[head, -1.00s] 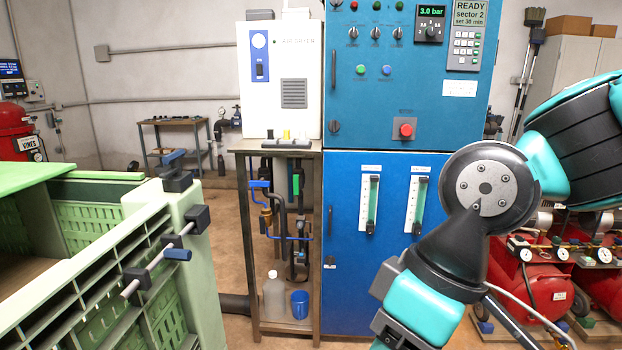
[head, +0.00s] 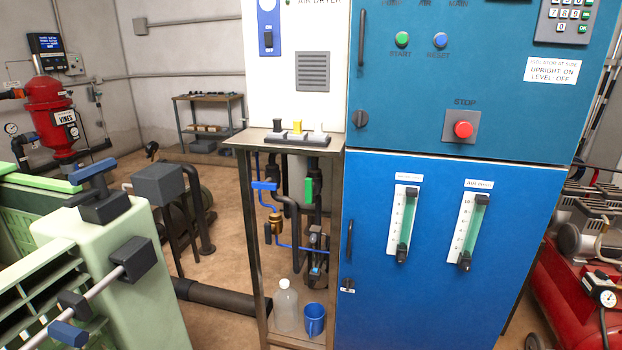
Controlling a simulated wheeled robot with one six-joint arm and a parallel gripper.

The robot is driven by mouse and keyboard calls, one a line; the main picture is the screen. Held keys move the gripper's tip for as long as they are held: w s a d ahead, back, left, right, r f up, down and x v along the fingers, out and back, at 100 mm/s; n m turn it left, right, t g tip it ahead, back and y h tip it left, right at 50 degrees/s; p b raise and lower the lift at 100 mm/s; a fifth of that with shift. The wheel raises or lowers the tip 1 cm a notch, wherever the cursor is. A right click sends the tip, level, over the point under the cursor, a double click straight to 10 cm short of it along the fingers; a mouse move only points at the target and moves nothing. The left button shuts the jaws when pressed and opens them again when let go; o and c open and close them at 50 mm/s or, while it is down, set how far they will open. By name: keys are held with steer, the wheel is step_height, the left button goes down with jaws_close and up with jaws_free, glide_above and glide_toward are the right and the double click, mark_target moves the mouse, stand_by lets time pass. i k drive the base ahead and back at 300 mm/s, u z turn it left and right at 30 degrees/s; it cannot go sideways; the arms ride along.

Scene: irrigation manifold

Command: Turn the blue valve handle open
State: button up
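A blue lever handle (head: 264,185) sits on the dark pipework under the small bench beside the blue cabinet. It lies about level across its pipe, to the left of a green handle (head: 308,189). A brass fitting (head: 275,222) and thin blue tubing are below it. Another blue handle (head: 92,173) is on top of the pale green machine at the left, on a dark block. I cannot tell from the view whether either handle is open or closed. My gripper and arm are out of view.
The bench frame (head: 256,240) stands around the pipes; a clear bottle (head: 286,308) and blue mug (head: 314,320) are on its low shelf. The pale green machine (head: 120,260) crowds the left. A dark floor pipe (head: 215,297) runs to the bench. The blue cabinet (head: 400,300) closes the right.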

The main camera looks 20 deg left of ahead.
mark_target(273, 187)
steer(key=u, duration=0.05)
steer(key=i, duration=0.65)
steer(key=u, duration=0.9)
steer(key=i, duration=0.5)
steer(key=u, duration=0.6)
